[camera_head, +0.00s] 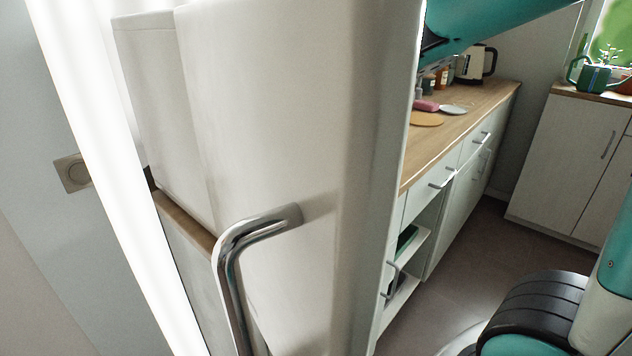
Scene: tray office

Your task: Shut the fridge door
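The fridge door (300,130) is a large off-white panel with a rounded right edge, very close to the camera and filling the middle of the view. A bent chrome handle (236,262) stands out from its lower left part. The door appears to stand open, but its hinge and the fridge's inside are hidden, so I cannot tell how far. My teal arm comes in at the top right and passes out of sight behind the door's right edge. My gripper is not visible, and I cannot tell whether it touches the door.
Right of the door runs a wood-topped counter (478,108) with a kettle (475,64), jars and a round board (426,119). A white cabinet (565,165) with a watering can (590,76) stands at far right. A wall switch (72,173) is at left.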

